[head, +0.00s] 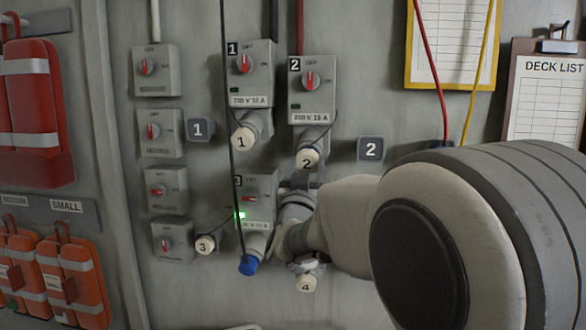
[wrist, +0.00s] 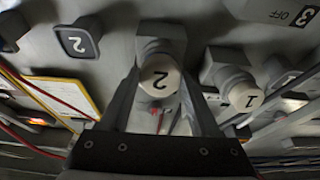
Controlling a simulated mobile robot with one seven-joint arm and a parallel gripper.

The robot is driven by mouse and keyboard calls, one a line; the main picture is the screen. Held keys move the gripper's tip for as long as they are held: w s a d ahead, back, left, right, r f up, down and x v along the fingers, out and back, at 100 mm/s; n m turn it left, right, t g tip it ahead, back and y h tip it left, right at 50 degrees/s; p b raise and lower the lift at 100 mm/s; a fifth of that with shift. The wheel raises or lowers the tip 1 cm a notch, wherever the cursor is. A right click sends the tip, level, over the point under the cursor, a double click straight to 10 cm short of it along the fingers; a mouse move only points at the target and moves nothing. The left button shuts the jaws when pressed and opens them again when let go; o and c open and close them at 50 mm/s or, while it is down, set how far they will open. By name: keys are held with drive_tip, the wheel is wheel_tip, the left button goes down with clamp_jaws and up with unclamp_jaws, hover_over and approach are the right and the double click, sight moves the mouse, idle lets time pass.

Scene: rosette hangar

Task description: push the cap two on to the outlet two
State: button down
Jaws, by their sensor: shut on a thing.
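Cap two (head: 308,157), cream with a black 2, sits at the mouth of outlet two (head: 311,137), the angled grey spout under the switch box marked 2 (head: 312,80). A thin black tether hangs beside it. In the wrist view, which is upside down, cap two (wrist: 160,82) lies between my two fingers, against the spout of outlet two (wrist: 161,45). My gripper (head: 301,181) reaches up from below and is shut on cap two. I cannot tell how far the cap is seated on the outlet.
Outlet one, left, bears cap 1 (head: 243,141). Below, a blue plug (head: 248,265) with a hanging black cable is in outlet three; cap 3 (head: 205,244) hangs beside it. Cap 4 (head: 306,281) is partly behind my arm. Red and yellow cables hang at right.

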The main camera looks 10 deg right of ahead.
drive_tip(key=shift+b, duration=0.4)
drive_tip(key=shift+w+d+r, duration=0.15)
drive_tip(key=shift+w, duration=0.3)
idle(0.3)
drive_tip(key=shift+c, duration=0.2)
unclamp_jaws()
drive_tip(key=s+a+f+n+g+y+b, duration=0.1)
drive_tip(key=s+a+f+n+g+y, duration=0.1)
drive_tip(key=s+a+f+y, duration=0.45)
drive_tip(key=s+a+f+n+g+y+b, duration=0.15)
drive_tip(key=s+f, duration=0.25)
drive_tip(key=s, duration=0.6)
drive_tip(key=s+d+f+g, duration=0.2)
drive_tip(key=s+f+g, duration=0.2)
drive_tip(key=s, duration=0.2)
drive_tip(key=s+d+f+g, duration=0.3)
drive_tip(key=s+f+g, duration=0.1)
drive_tip(key=s, duration=0.3)
drive_tip(key=s+d+f+g+h, duration=0.1)
drive_tip(key=s+d+f+g, duration=0.1)
drive_tip(key=s+f+g, duration=0.2)
drive_tip(key=s+f, duration=0.1)
drive_tip(key=s, duration=0.2)
drive_tip(key=shift+d, duration=0.35)
